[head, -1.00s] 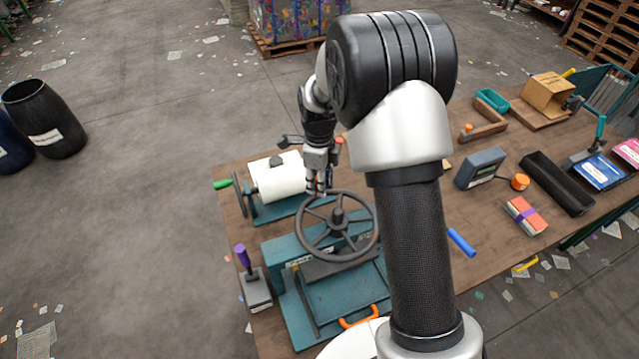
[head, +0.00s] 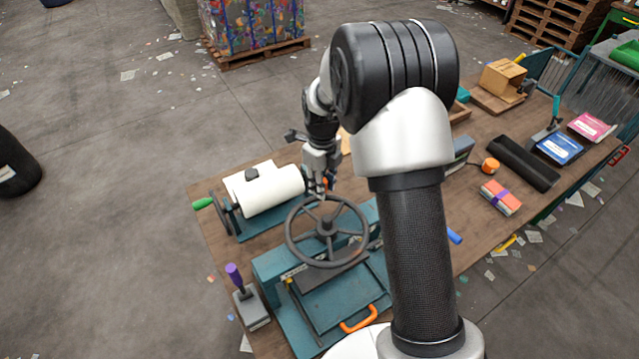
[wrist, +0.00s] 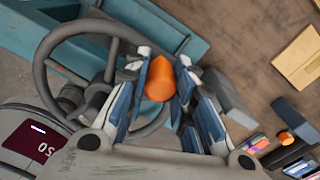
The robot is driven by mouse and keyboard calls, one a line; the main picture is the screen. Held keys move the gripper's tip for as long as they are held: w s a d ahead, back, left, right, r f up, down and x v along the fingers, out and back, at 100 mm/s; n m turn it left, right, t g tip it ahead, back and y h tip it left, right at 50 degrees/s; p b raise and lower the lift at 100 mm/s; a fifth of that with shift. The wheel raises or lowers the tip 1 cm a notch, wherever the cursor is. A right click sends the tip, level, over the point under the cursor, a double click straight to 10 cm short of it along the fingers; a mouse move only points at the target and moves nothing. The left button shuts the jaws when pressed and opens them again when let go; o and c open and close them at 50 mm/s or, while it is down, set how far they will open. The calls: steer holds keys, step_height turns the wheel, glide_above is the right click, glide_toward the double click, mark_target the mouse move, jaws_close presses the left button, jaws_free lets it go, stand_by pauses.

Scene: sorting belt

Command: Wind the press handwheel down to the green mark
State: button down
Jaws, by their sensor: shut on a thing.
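The dark grey spoked handwheel (head: 291,240) lies nearly flat above the teal press (head: 272,264). My gripper (head: 319,190) reaches down to the far side of its rim. In the wrist view, the blue-padded fingers (wrist: 160,85) are shut around an orange knob (wrist: 160,78), with the handwheel's rim (wrist: 44,62) beside and behind it. The join between knob and rim is hidden by the fingers. I cannot make out a green mark in either view.
A white roll on a stand (head: 265,192) is close to the left of my gripper. A purple-handled tool (head: 236,275) stands left of the press. An orange handle (head: 358,320) is at its front.

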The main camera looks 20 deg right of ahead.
steer(key=shift+d, duration=0.15)
steer(key=c, duration=1.3)
jaws_free()
steer(key=shift+d, duration=0.1)
steer(key=shift+r, duration=0.15)
step_height(320, 180, up, 11)
steer(key=shift+r, duration=0.4)
